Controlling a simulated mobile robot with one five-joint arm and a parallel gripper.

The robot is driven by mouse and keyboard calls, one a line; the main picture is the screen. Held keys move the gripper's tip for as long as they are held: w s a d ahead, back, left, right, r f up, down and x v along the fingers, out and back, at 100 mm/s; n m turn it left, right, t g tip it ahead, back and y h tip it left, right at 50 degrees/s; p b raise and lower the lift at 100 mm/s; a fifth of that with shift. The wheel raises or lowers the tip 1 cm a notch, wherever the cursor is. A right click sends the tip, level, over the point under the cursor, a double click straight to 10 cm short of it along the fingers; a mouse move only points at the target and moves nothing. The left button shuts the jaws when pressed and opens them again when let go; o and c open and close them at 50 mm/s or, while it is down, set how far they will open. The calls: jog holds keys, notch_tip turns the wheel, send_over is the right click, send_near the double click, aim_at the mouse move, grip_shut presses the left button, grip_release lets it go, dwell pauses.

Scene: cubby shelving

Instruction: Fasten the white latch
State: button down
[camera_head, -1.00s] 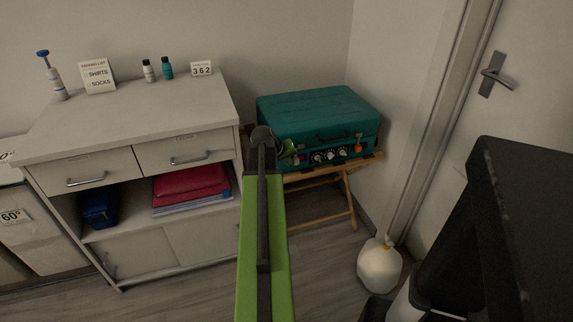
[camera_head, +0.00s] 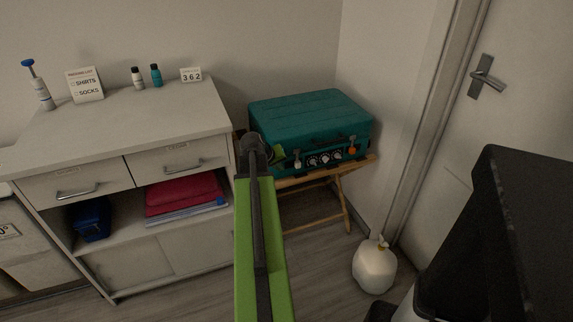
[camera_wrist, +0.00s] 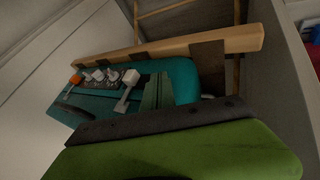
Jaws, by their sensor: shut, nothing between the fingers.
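A teal suitcase (camera_head: 312,112) lies on a wooden folding stand. The white latch (camera_head: 297,158) is on its front face, left of several white-and-dark dials; an orange latch (camera_head: 352,149) is at the right. In the wrist view the suitcase appears upside down, and the white latch (camera_wrist: 130,77) shows as a pale block with a thin arm running toward the lid side. My gripper (camera_head: 277,154) is shut and empty, just left of the white latch. Its green fingers (camera_wrist: 157,92) are close beside the latch in the wrist view; I cannot tell if they touch it.
The wooden stand (camera_head: 341,200) has a rail along the suitcase's lower front edge. A grey cabinet (camera_head: 120,128) stands close on the left. A white jug (camera_head: 374,266) is on the floor at right, near the door.

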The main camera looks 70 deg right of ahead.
jog(key=p+v, duration=0.5)
jog(key=v, duration=0.3)
jog(key=shift+r, duration=0.4)
jog(key=shift+s, duration=0.15)
jog(key=w+a+f+n+t+y, duration=0.1)
jog(key=w+a+f+n+y, duration=0.1)
jog(key=w+a, duration=1)
jog(key=w+a+f+n+t+y, duration=0.1)
jog(key=w+a+n+y, duration=0.15)
jog(key=w+a, duration=0.95)
jog(key=w+a+f+n+y, duration=0.2)
jog(key=a+n, duration=0.5)
jog(key=a, duration=3)
notch_tip(320, 180, up, 18)
jog(key=p, duration=1.8)
jog(key=shift+s+d+r+m+g+y, duration=0.25)
jog(key=shift+s+m+g+y, duration=0.1)
jog(key=shift+s+g+y, duration=0.1)
